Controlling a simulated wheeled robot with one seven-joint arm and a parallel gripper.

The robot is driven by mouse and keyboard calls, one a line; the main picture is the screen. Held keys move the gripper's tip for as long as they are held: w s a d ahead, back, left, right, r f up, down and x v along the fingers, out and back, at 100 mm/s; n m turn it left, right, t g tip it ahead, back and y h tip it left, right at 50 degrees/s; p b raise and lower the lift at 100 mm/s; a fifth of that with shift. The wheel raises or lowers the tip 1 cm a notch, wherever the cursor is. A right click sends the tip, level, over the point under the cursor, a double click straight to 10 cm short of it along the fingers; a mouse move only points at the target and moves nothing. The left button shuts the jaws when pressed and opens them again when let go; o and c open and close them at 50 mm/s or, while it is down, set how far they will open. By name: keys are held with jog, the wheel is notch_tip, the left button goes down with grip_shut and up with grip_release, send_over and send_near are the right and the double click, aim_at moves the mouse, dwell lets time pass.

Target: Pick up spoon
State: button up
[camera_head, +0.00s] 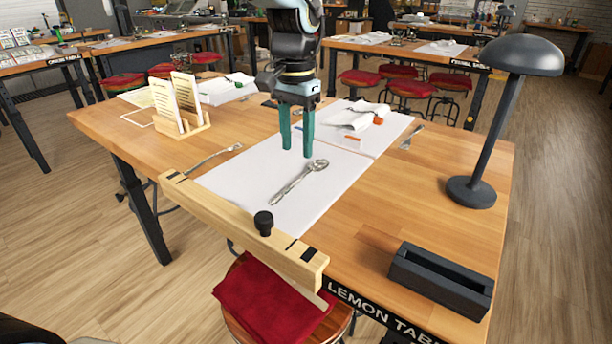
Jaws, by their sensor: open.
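A silver spoon (299,182) lies on a white placemat (245,190) on the wooden table (430,185). Its bowl points to the upper right and its handle to the lower left. My gripper (297,153) points down with two green fingers apart and nothing between them. It appears just behind the spoon's bowl in the picture, close above the placemat. I cannot tell the exact gap to the mat or spoon.
A light wooden bar (235,225) with a black knob runs along the table's front edge. A dark lamp (472,192) and black tray (440,279) stand at the right. Forks (213,160) and a card holder (182,125) are at the left and back. A red stool (268,298) stands below.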

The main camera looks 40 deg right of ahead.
aim_at(299, 179)
jog(key=f, duration=0.2)
jog(key=f+p, duration=0.1)
jog(key=f, duration=0.2)
jog(key=f+p, duration=0.1)
jog(key=f, duration=0.1)
jog(key=shift+s+d+f, duration=0.1)
jog(key=shift+d+f, duration=0.05)
jog(key=shift+d, duration=0.1)
jog(key=shift+c, duration=0.2)
grip_shut()
